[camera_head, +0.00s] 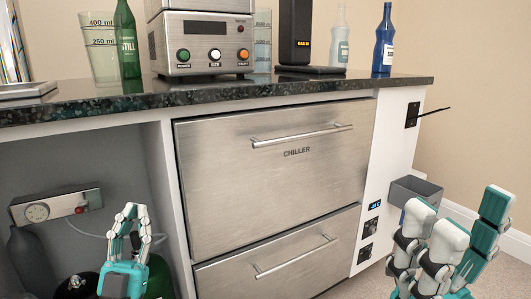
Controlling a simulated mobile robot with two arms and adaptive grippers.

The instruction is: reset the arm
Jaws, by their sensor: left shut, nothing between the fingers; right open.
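My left gripper (131,214) is low at the left, in front of the open space under the counter. Its teal and white fingers point up and are shut, with nothing between them. My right gripper (462,226) is at the lower right, in front of the wall and the right end of the cabinet. Its white and teal fingers point up, spread open and empty.
A steel chiller (280,190) has two closed drawers under the dark counter (260,88). On the counter are a machine with buttons (205,45), bottles (383,38) and a measuring cup (101,48). A grey open bin (415,187) is near my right gripper. A regulator box (56,205) is near my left gripper.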

